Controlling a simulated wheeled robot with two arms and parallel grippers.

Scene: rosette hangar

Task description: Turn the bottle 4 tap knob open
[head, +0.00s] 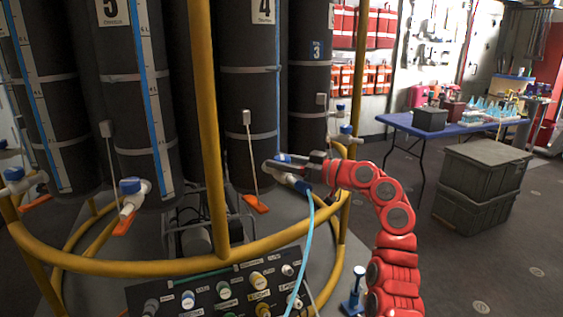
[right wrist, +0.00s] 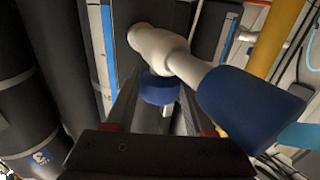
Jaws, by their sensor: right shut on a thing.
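Bottle 4 (head: 250,120) is a tall dark cylinder with a "4" label, behind the yellow frame. Its tap has a white body (right wrist: 165,48) and a large blue end piece (right wrist: 250,108) in the right wrist view. The blue tap knob (right wrist: 158,88) shows between the two fingers of my right gripper (right wrist: 158,98). In the head view my right gripper (head: 290,161) reaches in from the right and is shut on the knob, partly covering the tap. A light blue hose (head: 308,240) hangs down from the tap. My left gripper is not in view.
The yellow rail (head: 150,268) curves in front of the bottles. A panel with several coloured knobs (head: 225,290) sits below. Other bottles with blue-knobbed taps (head: 130,187) stand to the left. A blue table (head: 400,122) and dark crates (head: 480,185) stand at the right, with open floor before them.

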